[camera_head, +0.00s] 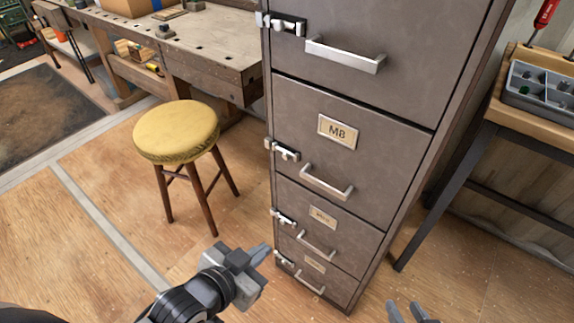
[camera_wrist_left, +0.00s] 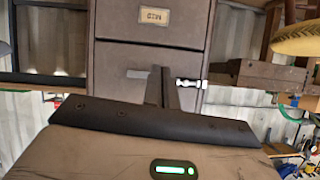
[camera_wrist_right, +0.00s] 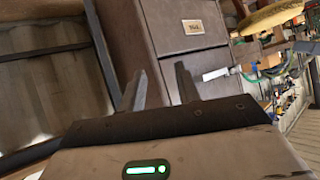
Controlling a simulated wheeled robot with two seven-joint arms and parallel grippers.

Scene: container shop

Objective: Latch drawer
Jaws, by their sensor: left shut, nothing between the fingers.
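A grey-brown metal filing cabinet (camera_head: 350,110) stands in the middle of the head view, with several drawers stacked in it. The drawers look pushed in. Each has a silver bar handle, and a latch sits at the left edge: the top latch (camera_head: 288,25), the M8 drawer's latch (camera_head: 282,150), and two lower latches (camera_head: 284,217). My left gripper (camera_head: 266,252) is shut and empty, left of the lowest drawers. In the left wrist view a latch (camera_wrist_left: 190,83) shows just right of its fingers. My right gripper (camera_head: 406,309) is open and empty at the bottom edge, right of the cabinet.
A yellow-topped stool (camera_head: 176,132) stands left of the cabinet, with a wooden workbench (camera_head: 205,65) behind it. A table (camera_head: 535,100) with a grey parts tray (camera_head: 540,88) is at right.

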